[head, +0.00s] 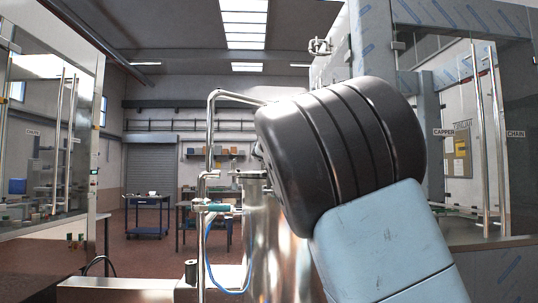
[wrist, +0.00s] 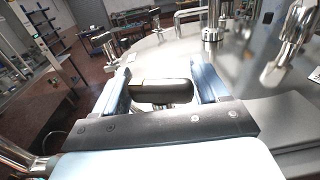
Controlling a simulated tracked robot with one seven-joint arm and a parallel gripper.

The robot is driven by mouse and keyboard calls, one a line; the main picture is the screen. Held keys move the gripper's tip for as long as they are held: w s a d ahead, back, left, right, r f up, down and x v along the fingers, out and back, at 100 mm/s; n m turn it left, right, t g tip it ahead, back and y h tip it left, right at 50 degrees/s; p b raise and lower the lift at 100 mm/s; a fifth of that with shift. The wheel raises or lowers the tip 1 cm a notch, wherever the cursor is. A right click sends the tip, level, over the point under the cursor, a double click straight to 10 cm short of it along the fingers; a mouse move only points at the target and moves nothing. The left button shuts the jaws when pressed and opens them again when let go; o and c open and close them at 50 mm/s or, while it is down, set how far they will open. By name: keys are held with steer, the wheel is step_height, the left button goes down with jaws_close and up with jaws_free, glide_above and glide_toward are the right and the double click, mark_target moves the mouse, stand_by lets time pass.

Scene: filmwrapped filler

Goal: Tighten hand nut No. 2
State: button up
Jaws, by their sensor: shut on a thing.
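In the wrist view my gripper (wrist: 162,92) has its two blue fingers on either side of a dark, rounded hand nut (wrist: 162,90). It is shut on this nut, at the near rim of a round steel lid (wrist: 185,55). No number can be read on the nut, and its thread is mostly hidden. Another hand nut (wrist: 104,42) stands at the lid's left rim. In the head view the steel vessel (head: 262,250) stands upright behind my arm. My gripper is hidden there.
Steel fittings (wrist: 211,28) rise from the lid, with a bent pipe (wrist: 292,45) at right. In the head view a tall pipe (head: 211,130) and a blue hose (head: 209,262) run beside the vessel. A glazed cabinet (head: 460,150) stands right. Open floor (head: 150,240) lies left.

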steer(key=shift+m+h, duration=0.4)
steer(key=shift+h, duration=0.2)
steer(key=shift+d+m+g+h, duration=0.15)
steer(key=shift+m+g+h, duration=0.25)
steer(key=shift+m+h, duration=1.15)
steer(key=shift+h, duration=0.65)
steer(key=o, duration=0.9)
steer(key=shift+v, duration=6.85)
steer(key=shift+r, duration=0.1)
steer(key=shift+c, duration=0.2)
